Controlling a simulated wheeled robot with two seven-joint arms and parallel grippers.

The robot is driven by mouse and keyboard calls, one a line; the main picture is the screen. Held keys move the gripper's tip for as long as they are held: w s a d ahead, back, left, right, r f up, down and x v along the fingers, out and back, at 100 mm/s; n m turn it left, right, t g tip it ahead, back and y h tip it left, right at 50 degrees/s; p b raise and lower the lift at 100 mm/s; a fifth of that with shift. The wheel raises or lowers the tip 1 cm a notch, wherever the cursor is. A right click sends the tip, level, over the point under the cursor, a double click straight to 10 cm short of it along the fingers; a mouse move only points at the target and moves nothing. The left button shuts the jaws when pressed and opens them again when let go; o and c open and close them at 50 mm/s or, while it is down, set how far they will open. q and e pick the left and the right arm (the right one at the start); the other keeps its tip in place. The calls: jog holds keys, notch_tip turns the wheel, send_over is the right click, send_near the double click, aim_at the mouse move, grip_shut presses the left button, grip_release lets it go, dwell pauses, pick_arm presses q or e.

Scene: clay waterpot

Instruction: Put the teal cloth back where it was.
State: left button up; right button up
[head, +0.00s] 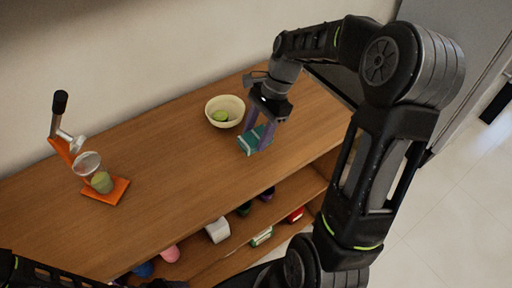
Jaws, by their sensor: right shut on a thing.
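The teal cloth (251,142) is a small folded piece with paler edges, at the right part of the wooden shelf top. My right gripper (258,132) reaches down over it, shut on it with its purple-grey fingers. I cannot tell whether the cloth touches the wood or is just above it. Of my left arm only a dark part shows at the bottom left; its gripper is out of view.
A cream bowl (225,106) with a green thing in it stands just left of the cloth. An orange juicer press (104,189) stands on the left. Lower shelves hold a white roll (217,230) and several small coloured things. The middle of the wooden top (165,165) is clear.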

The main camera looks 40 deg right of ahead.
aim_at(256, 156)
jog(key=shift+f, duration=1.1)
jog(key=shift+f+p, duration=0.3)
jog(key=shift+f, duration=1.55)
jog(key=shift+f, duration=0.2)
jog(key=o, duration=1.3)
jog(key=shift+r, duration=0.2)
jog(key=b+v, duration=0.1)
jog(key=v, duration=1.1)
